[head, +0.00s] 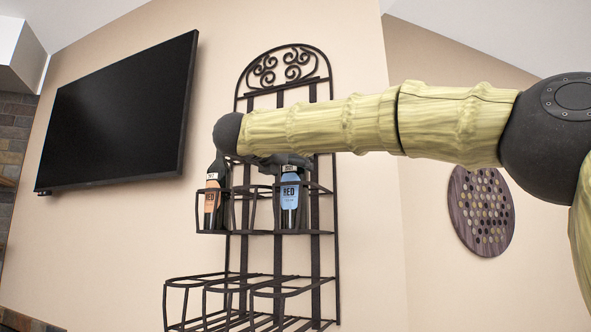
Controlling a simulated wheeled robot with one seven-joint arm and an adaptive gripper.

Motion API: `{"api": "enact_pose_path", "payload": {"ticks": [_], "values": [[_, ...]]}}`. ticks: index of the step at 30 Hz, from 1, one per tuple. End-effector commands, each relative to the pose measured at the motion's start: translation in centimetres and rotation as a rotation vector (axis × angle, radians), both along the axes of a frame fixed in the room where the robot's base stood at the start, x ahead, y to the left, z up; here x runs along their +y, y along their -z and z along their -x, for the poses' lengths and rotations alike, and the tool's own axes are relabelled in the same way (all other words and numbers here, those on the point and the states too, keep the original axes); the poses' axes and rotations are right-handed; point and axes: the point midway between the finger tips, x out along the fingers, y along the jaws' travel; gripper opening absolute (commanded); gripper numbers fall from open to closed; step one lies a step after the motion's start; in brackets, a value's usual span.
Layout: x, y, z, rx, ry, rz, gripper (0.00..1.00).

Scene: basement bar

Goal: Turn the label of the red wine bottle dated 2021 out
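Two dark wine bottles stand upright in the upper tier of a black wrought-iron rack (322,260). The left bottle (212,200) has an orange label reading RED that faces me. The right bottle (289,205) has a blue label reading RED that also faces me. My gripper (290,163) is dark and mostly hidden under my forearm. It is at the top of the right bottle and hides its neck. I cannot tell whether its fingers touch or grip the bottle.
The rack's lower tier (205,280) juts forward and looks empty. A black television (120,118) hangs on the wall at the left. A round dark board with many discs (481,211) hangs at the right. My arm crosses in front of the rack's right side.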

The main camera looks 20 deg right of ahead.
Motion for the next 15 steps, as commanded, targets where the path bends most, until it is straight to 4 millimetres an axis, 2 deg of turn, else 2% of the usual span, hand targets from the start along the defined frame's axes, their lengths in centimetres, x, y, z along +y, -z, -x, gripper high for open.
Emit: {"api": "enact_pose_path", "payload": {"ticks": [15], "values": [[2.9, 0.2, 2.7, 0.001, 0.0, 0.001, 0.8]]}}
